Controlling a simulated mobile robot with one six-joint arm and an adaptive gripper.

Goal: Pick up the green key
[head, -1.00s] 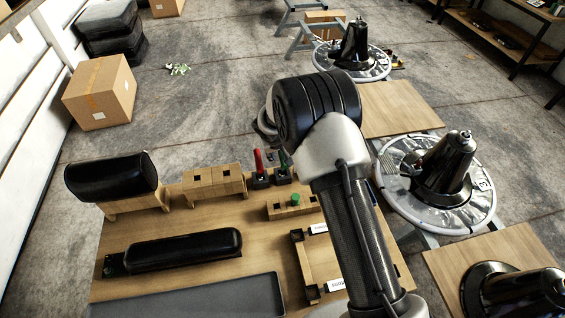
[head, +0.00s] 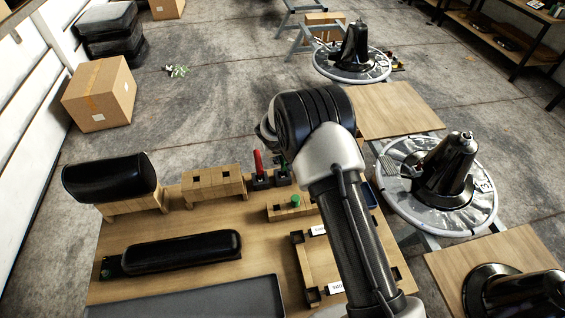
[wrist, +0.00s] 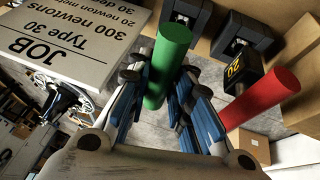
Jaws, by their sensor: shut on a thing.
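The green key shows in the wrist view as a plain green rod (wrist: 170,58) standing between the blue-padded fingers of my gripper (wrist: 162,84). The fingers are shut on it. In the head view a little of its green (head: 283,164) shows beside the red rod, left of my arm. My arm hides most of the gripper there.
A lettered job sign (wrist: 62,38) is at left. A short green peg (head: 295,200) sits in a wooden block. Black cushions and wooden blocks occupy the bench (head: 205,222).

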